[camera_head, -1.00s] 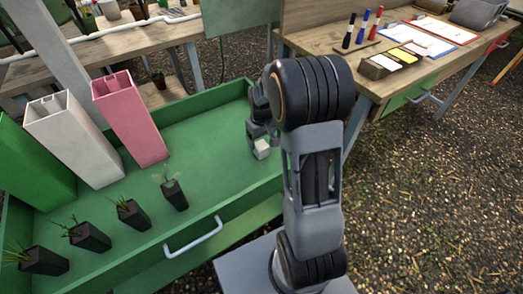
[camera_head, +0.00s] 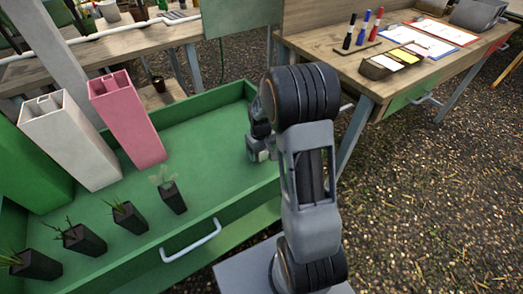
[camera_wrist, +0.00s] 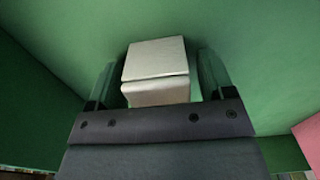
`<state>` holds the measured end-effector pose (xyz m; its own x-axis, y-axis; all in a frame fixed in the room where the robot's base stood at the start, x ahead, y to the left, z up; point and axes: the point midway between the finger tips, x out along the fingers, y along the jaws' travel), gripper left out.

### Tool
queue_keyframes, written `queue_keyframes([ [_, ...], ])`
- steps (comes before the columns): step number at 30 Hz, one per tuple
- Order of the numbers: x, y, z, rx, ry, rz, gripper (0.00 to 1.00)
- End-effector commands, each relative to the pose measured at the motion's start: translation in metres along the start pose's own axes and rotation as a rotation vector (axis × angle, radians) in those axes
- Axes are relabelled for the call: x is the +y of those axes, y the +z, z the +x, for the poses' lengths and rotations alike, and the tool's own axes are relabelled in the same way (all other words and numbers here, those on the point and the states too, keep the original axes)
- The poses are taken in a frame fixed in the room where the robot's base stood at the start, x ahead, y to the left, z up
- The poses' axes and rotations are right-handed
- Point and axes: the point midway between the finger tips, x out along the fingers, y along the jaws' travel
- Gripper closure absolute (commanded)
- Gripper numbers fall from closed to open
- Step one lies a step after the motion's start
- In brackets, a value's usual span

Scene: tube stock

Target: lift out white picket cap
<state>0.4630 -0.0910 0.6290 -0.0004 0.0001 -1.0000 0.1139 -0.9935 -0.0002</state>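The white picket cap (camera_wrist: 155,60) is a small pale block in the wrist view, between the two fingers of my gripper (camera_wrist: 158,80). A narrow gap shows on each side of it, so the fingers look open around it, not closed on it. In the head view, my gripper (camera_head: 258,151) is low at the right end of the green drawer (camera_head: 215,125), and my arm and gripper hide most of the cap. Whether the cap touches the drawer floor is hard to tell.
Pink (camera_head: 130,120), white (camera_head: 70,138) and green (camera_head: 30,170) square tubes lean at the drawer's left. Several small black pots with plants, one being a black pot (camera_head: 173,197), stand along the front. The drawer's middle is clear. A wooden desk (camera_head: 310,40) stands behind right.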

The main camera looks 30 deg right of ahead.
Motion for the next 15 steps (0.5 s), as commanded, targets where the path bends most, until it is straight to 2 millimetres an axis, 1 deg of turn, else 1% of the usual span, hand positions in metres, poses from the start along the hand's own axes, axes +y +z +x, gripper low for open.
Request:
queue_keyframes([
  [1, 0.0000, 0.0000, -0.0002, 0.000, 0.000, 0.000, 0.30],
  [12, 0.0000, -0.0001, -0.0003, 0.000, 0.000, 0.000, 0.65],
  [14, 0.0001, -0.0001, -0.0004, 0.000, 0.000, 0.000, 0.71],
  [15, 0.0001, -0.0001, -0.0004, 0.000, 0.000, 0.000, 0.72],
])
